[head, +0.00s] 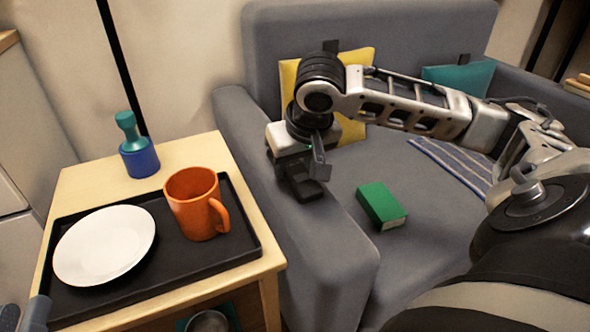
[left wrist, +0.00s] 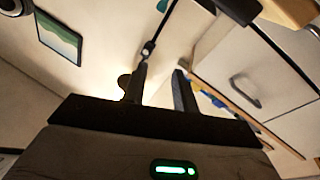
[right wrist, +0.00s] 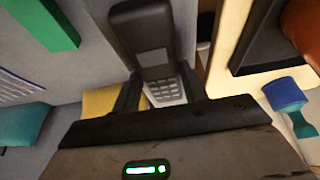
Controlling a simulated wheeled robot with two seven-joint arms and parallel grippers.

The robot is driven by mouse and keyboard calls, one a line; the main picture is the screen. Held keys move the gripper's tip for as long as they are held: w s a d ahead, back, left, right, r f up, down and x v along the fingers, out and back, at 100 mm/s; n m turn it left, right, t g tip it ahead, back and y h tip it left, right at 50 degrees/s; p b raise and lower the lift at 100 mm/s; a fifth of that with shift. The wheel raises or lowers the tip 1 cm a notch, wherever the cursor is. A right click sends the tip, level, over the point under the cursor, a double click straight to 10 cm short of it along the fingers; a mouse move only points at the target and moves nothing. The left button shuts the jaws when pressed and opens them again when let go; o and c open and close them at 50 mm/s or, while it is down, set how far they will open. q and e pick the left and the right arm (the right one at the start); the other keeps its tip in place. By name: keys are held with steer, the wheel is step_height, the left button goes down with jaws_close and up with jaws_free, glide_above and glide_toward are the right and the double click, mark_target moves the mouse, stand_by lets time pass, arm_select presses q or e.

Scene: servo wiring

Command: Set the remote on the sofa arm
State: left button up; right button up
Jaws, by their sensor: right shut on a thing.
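The remote (right wrist: 142,35) is dark with a light grey keypad. In the right wrist view it lies between the fingers of my right gripper (right wrist: 155,92), which is shut on it. In the head view my right gripper (head: 308,172) is over the sofa's left arm (head: 318,245), and the remote is mostly hidden by the gripper. I cannot tell whether the remote touches the sofa arm. My left gripper (left wrist: 160,90) is open and empty in the left wrist view, its fingers apart.
A side table (head: 190,153) left of the sofa holds a black tray (head: 215,258) with a white plate (head: 105,245) and an orange mug (head: 197,203), plus a blue-and-teal bottle (head: 138,155). A green box (head: 380,203) lies on the seat. Yellow (head: 355,133) and teal (head: 460,77) cushions lean back.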

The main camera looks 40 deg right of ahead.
mark_target(293, 166)
stand_by(0.3)
steer(key=o, duration=1)
steer(key=shift+f, duration=0.1)
steer(key=shift+o, duration=0.2)
steer(key=p+v, duration=0.2)
steer(key=v, duration=0.2)
steer(key=shift+r+p, duration=0.3)
arm_select(q)
steer(key=shift+s+f+n+g+y+p, duration=0.15)
steer(key=shift+s+f+g+y+p, duration=0.2)
steer(key=shift+f+g+p, duration=0.35)
steer(key=shift+s+f+n+g+y+p, duration=0.25)
steer(key=shift+f+g+y+p, duration=0.2)
steer(key=shift+f, duration=0.4)
steer(key=shift+s+f+n+g+y+p, duration=0.1)
steer(key=shift+s+f+g+y+p, duration=0.25)
steer(key=shift+f+g+p, duration=0.35)
arm_select(e)
steer(key=d+v, duration=0.1)
steer(key=v, duration=0.6)
steer(key=shift+s+a+r, duration=0.25)
steer(key=shift+a+r, duration=0.05)
steer(key=shift+a, duration=0.25)
arm_select(q)
steer(key=shift+s, duration=0.1)
